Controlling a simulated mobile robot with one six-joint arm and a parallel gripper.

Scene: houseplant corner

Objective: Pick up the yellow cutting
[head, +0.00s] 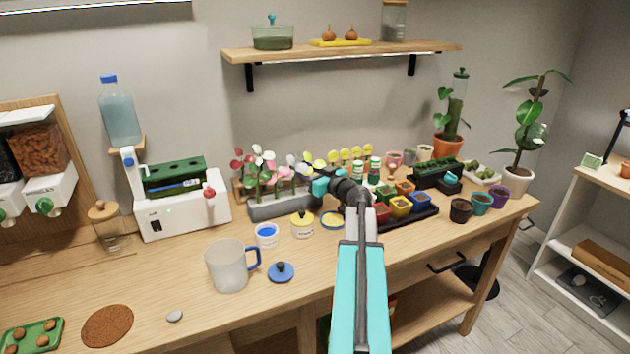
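A grey trough (270,209) at the back middle of the bench holds a row of flower cuttings in red, pink, white, pale lilac and yellow. The yellow cutting (309,158) appears at the right end of the row, its stem largely hidden behind my gripper. My gripper (318,186) reaches in from the right, low at the trough's right end, close to the yellow cutting. The fingers are small and partly hidden, so I cannot tell whether they touch the stem or are open.
Several yellow round markers (351,154) stand behind my arm. A black tray (420,216) with coloured pots lies to the right.

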